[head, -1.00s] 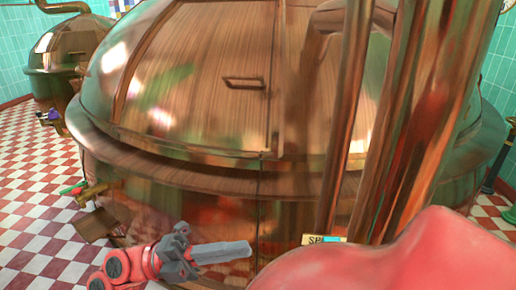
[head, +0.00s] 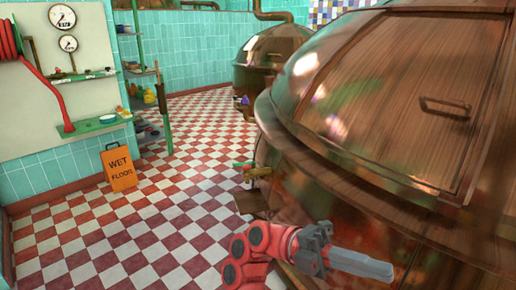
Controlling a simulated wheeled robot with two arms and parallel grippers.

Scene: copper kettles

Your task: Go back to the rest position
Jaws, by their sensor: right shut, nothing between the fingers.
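My right gripper (head: 384,270) shows at the bottom of the head view, right of centre. Its grey fingers are shut with nothing between them and point to the right. The red wrist behind it enters from the bottom edge. The gripper appears in front of the lower side of the big copper kettle (head: 355,135); I cannot tell how wide the gap is. My left gripper is not in view.
The big kettle fills the right side; its tap (head: 257,172) juts out left. A smaller kettle (head: 270,55) stands behind. An orange wet-floor sign (head: 119,168) stands by the left wall, near a shelf rack (head: 150,85). The checkered floor (head: 135,235) between is clear.

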